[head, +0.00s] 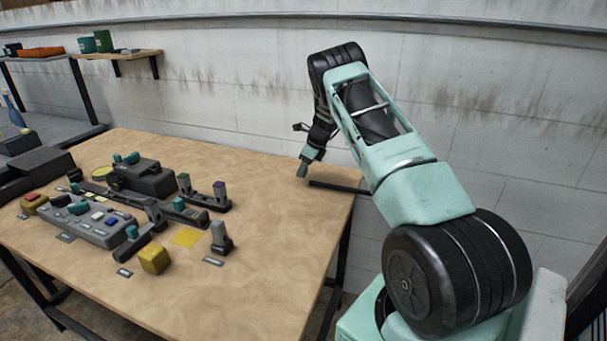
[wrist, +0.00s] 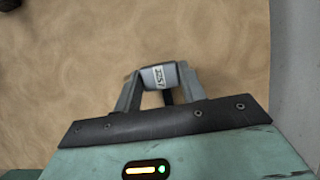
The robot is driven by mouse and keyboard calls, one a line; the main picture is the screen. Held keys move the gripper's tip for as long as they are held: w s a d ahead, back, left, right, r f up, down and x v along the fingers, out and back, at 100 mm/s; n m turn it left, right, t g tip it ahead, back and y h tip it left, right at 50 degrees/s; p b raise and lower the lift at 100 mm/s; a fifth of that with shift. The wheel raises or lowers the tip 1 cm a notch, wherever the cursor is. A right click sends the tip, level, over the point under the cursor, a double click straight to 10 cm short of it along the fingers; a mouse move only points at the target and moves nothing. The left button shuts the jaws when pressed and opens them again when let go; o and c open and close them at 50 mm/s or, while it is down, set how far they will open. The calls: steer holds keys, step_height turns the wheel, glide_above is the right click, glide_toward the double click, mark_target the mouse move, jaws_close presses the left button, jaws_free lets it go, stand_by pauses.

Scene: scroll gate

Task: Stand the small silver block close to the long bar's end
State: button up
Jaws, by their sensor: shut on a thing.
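My gripper (head: 306,160) is over the far right part of the table, pointing down. In the wrist view my gripper (wrist: 160,86) is shut on the small silver block (wrist: 158,74), which has a pale printed label on its face. In the head view the silver block (head: 302,171) shows as a small grey piece at the fingertips, at or just above the table top; I cannot tell whether it touches. The long dark bar (head: 338,187) lies just to its right, its left end close to the block and apart from it in the picture.
The wooden table (head: 265,220) is clear around the block. At the left stand a grey control panel (head: 85,222), a yellow block (head: 154,258), a grey upright piece (head: 221,238) and several dark fixtures. A yellow square (head: 186,237) marks the table. The wall is close behind.

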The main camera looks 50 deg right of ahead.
mark_target(306, 170)
steer(key=shift+f+p, duration=0.3)
steer(key=shift+f, duration=1.25)
steer(key=shift+f, duration=0.2)
steer(key=o, duration=1)
steer(key=shift+r, duration=0.1)
